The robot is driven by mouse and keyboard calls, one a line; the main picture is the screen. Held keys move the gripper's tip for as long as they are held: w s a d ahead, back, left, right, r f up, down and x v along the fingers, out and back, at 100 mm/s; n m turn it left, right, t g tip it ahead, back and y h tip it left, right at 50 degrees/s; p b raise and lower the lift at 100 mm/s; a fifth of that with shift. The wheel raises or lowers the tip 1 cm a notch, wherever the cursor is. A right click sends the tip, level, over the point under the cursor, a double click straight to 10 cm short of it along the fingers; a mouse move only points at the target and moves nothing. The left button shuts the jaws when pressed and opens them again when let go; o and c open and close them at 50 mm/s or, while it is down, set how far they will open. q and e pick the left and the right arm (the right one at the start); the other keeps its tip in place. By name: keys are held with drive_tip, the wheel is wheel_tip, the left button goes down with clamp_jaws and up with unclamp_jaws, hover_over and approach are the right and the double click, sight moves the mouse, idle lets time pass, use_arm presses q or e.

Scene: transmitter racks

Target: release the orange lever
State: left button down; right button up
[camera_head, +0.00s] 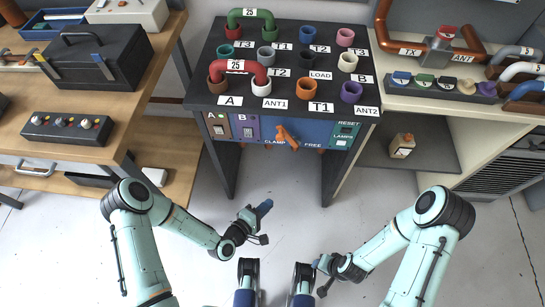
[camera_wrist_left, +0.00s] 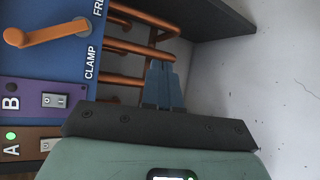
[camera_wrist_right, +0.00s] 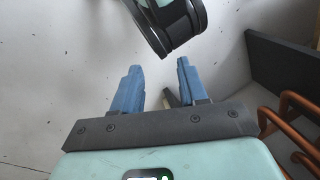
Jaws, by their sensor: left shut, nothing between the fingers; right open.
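The orange lever (camera_head: 287,135) sits on the blue front panel of the black-topped rack, between the words CLAMP and FREE. It also shows at the upper left of the left wrist view (camera_wrist_left: 48,33). Nothing holds it. My left gripper (camera_head: 264,207) is in front of the rack, below and apart from the lever. Its blue fingers (camera_wrist_left: 163,86) are together and empty. My right gripper (camera_head: 322,263) is low at the front, farther from the rack. Its blue fingers (camera_wrist_right: 156,86) are spread and empty.
Pipe sockets and red (camera_head: 239,67) and green (camera_head: 251,16) elbow pipes stand on the rack top (camera_head: 205,84). Switches A and B are left of the lever. Orange pipes (camera_wrist_left: 140,50) run beneath the panel. A wooden bench (camera_head: 25,95) stands left, a cream counter (camera_head: 415,102) right. The floor in front is clear.

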use_arm(q)
drive_tip(key=w+a+r+n+t+b, duration=0.4)
drive_tip(key=w+r+n+t+b, duration=0.1)
drive_tip(key=n+t, duration=0.5)
drive_tip(key=shift+a+r+t+h+b, duration=0.35)
drive_tip(key=shift+r+b, duration=0.3)
drive_tip(key=shift+b, duration=0.35)
use_arm(e)
drive_tip(key=w+d+f+t, duration=0.1)
drive_tip(key=w+f, duration=0.3)
drive_tip(key=f, duration=0.5)
drive_tip(key=shift+w+d+t+h, duration=0.3)
drive_tip(key=shift+d, duration=0.4)
use_arm(q)
drive_tip(key=shift+w, duration=0.15)
use_arm(e)
drive_tip(key=shift+f, duration=0.1)
use_arm(q)
drive_tip(key=s+d+r+x, duration=0.1)
drive_tip(key=x, duration=1.1)
drive_tip(key=shift+d+r+b, duration=0.35)
drive_tip(key=shift+r, duration=0.2)
use_arm(e)
drive_tip(key=shift+s+d+f+m+g, duration=0.1)
drive_tip(key=shift+s+f+m+g, duration=0.25)
drive_tip(key=shift+s+f, duration=0.35)
